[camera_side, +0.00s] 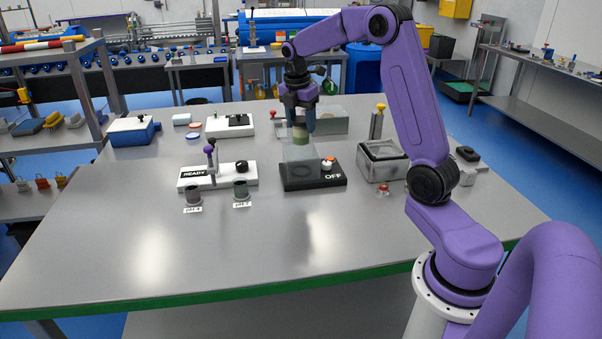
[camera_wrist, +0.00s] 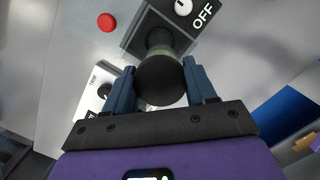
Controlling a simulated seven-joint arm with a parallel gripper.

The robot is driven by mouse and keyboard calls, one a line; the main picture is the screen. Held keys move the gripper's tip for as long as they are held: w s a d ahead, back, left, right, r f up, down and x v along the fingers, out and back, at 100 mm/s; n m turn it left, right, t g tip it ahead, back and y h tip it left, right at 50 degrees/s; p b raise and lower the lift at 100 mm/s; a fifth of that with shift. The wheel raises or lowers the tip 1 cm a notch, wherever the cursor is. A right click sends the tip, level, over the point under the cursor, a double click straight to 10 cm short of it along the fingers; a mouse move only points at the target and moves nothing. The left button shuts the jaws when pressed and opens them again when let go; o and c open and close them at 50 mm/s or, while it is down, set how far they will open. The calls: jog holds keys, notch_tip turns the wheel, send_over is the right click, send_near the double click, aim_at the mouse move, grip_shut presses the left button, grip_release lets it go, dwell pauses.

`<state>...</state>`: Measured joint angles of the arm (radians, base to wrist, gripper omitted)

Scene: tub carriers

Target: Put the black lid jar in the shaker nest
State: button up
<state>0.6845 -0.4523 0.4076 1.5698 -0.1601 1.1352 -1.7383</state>
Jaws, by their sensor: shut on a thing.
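The black lid jar (camera_side: 300,133) is held upright above the shaker, its pale green body showing in the side view. In the wrist view its round black lid (camera_wrist: 160,80) faces the camera. My gripper (camera_side: 299,122) is shut on the jar, with a blue finger on each side; it also shows in the wrist view (camera_wrist: 162,84). The black shaker (camera_side: 325,181) is labelled OFF and has an orange-topped knob. Its dark round nest (camera_side: 303,170) lies below the jar, seen through a clear panel. In the wrist view the jar partly hides the shaker (camera_wrist: 146,27).
The front of the table is clear.

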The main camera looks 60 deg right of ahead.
jog(key=shift+w+d+f, duration=0.2)
jog(key=shift+d+f, duration=0.05)
jog(key=shift+d, duration=0.05)
notch_tip(320, 180, down, 10)
jog(key=shift+r, duration=0.15)
dwell(0.3)
jog(key=o, duration=0.9)
jog(key=shift+f, duration=0.2)
jog(key=shift+r, duration=0.1)
